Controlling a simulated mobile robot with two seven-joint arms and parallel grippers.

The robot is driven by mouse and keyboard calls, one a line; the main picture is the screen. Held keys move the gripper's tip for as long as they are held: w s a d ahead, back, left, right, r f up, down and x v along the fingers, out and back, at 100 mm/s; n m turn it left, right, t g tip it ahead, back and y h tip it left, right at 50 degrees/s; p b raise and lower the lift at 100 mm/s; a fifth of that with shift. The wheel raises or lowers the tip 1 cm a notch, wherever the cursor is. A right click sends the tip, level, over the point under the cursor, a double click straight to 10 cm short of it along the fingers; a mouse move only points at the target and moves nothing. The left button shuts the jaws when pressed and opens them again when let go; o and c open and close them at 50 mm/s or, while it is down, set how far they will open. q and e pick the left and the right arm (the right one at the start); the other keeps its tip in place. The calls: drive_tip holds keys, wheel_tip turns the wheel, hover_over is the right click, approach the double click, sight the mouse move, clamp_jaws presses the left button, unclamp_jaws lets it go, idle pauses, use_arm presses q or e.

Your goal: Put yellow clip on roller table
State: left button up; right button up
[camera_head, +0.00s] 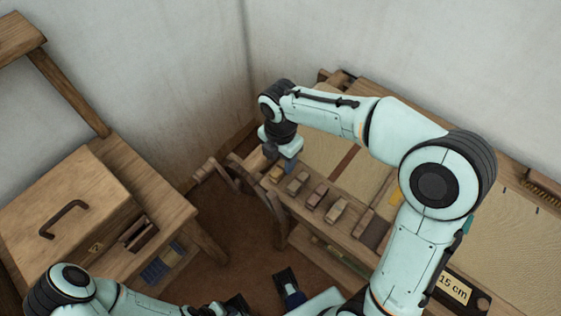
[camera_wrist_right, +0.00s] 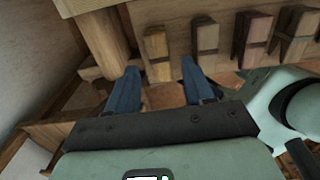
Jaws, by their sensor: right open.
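The yellow clip (camera_head: 277,174) is a small wooden clip with a yellow face, at the left end of a row on the loom's front beam. In the right wrist view the yellow clip (camera_wrist_right: 157,58) stands upright between the open fingers of my right gripper (camera_wrist_right: 155,85), a little beyond their tips, apparently not gripped. In the head view my right gripper (camera_head: 287,163) is over that end of the row and partly hides it. My left gripper (camera_head: 262,295) is low at the bottom edge, its fingers apart and empty. I cannot tell which surface is the roller table.
Several other clips (camera_head: 336,210) stand close to the right along the beam. A wooden table (camera_head: 150,180) at the left bears a lidded box (camera_head: 70,205) with a dark handle. A "15 cm" label (camera_head: 453,288) lies at lower right. Floor (camera_head: 235,225) shows between table and loom.

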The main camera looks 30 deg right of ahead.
sight(281, 168)
wheel_tip(281, 168, up, 9)
drive_tip(key=p, duration=0.1)
idle(0.7)
